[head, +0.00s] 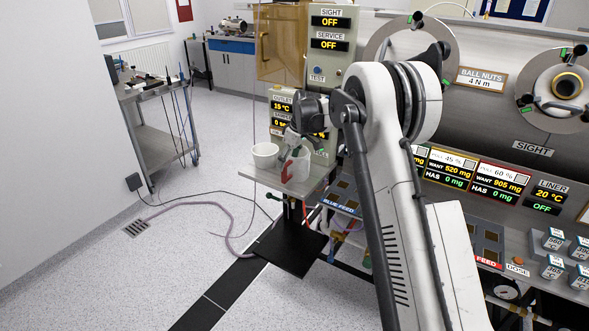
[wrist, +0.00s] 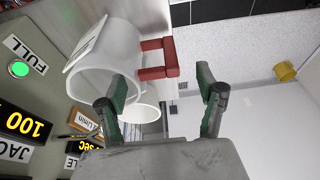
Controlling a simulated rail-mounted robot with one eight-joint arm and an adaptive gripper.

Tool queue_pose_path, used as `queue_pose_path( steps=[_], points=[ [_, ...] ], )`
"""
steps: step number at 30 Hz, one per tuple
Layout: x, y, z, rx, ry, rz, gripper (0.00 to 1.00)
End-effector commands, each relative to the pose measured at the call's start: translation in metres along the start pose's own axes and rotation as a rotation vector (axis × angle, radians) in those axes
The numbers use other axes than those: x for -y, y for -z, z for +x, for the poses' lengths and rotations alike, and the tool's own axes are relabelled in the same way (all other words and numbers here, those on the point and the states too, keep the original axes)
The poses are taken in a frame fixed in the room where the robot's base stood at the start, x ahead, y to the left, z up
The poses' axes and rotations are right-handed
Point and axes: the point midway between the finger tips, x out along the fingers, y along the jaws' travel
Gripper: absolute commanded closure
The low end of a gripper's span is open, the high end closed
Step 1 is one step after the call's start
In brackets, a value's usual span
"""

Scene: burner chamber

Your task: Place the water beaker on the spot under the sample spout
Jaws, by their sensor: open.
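A white beaker with a red handle (head: 298,166) stands on a small shelf (head: 325,171) in the head view. In the wrist view the beaker (wrist: 121,42) is large at upper left, with a label on its side that I cannot read. Its red handle (wrist: 158,60) lies just beyond and between the fingertips of my gripper (wrist: 162,82). My gripper is open and holds nothing; the left finger overlaps the beaker's rim in the picture. In the head view my gripper (head: 292,140) is above and close to the beaker. I cannot make out the sample spout or the spot under it.
A second white cup (head: 265,154) stands beside the beaker on the left; it also shows in the wrist view (wrist: 143,113). A panel with displays (head: 329,45) rises behind the shelf. A trolley (head: 158,112) stands at left; the floor between is mostly clear, with a hose (head: 210,204).

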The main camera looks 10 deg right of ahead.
Motion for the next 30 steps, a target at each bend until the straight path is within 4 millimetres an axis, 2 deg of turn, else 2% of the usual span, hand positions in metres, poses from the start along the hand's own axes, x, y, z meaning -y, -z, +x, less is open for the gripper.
queue_pose_path(
  steps=[7,15,27,29,30],
  points=[
    [-0.004,-0.002,0.033,0.000,0.000,0.000,0.31],
    [-0.004,-0.003,0.037,0.000,0.000,0.000,0.32],
    [-0.004,-0.003,0.036,0.000,0.000,0.000,0.86],
    [-0.004,-0.003,0.036,0.000,0.000,0.000,0.94],
    [-0.004,-0.003,0.036,0.000,0.000,0.000,0.94]
  ],
)
